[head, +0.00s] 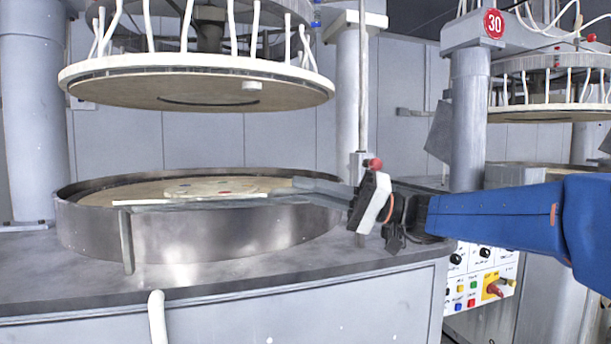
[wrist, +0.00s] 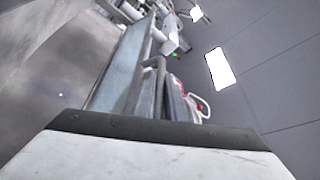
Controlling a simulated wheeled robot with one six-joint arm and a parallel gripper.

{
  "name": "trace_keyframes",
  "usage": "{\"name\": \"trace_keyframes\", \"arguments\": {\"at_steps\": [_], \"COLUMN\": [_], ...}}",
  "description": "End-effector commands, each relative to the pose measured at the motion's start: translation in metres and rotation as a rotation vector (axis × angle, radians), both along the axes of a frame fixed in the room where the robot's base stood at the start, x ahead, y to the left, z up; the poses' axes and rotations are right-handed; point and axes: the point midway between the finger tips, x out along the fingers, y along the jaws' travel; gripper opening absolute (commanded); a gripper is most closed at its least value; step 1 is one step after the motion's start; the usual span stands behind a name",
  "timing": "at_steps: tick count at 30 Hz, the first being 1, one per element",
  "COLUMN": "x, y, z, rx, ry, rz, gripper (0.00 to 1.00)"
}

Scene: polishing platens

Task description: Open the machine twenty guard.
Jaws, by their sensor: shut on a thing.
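The machine with the round steel basin (head: 200,232) is in the middle of the head view; no number shows on it. A flat grey guard bar (head: 225,201) lies level across the front of the basin's rim, with a short post (head: 127,243) at its left end. My gripper (head: 350,205) is at the bar's right end, shut on the guard. Its white and black body hides the exact hold. In the wrist view a long grey bar (wrist: 120,68) runs away from the gripper's dark edge, beside a bent grey rod (wrist: 160,85).
A large round upper plate (head: 200,82) hangs above the basin. A red knob (head: 375,164) on an upright is close behind my gripper. A machine signed 30 (head: 493,24) stands at right, with a button panel (head: 482,275) below. Open air lies in front of the basin.

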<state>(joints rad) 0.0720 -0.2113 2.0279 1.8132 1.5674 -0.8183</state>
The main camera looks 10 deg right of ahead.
Motion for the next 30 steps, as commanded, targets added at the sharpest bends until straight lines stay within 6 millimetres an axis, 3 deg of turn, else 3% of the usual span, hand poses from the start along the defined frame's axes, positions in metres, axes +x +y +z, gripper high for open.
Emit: {"name": "trace_keyframes", "arguments": {"at_steps": [9, 25, 26, 27, 30], "x": [-0.005, -0.006, -0.006, -0.006, -0.006], "y": [-0.001, -0.001, -0.001, -0.001, -0.001], "z": [-0.017, -0.020, -0.020, -0.020, -0.020], "rx": [0.001, 0.000, 0.000, 0.000, 0.000], "ry": [-0.007, -0.005, -0.006, -0.005, -0.005], "rz": [0.001, 0.001, 0.002, 0.001, 0.001], "gripper": [0.00, 0.00, 0.16, 0.25, 0.29]}}
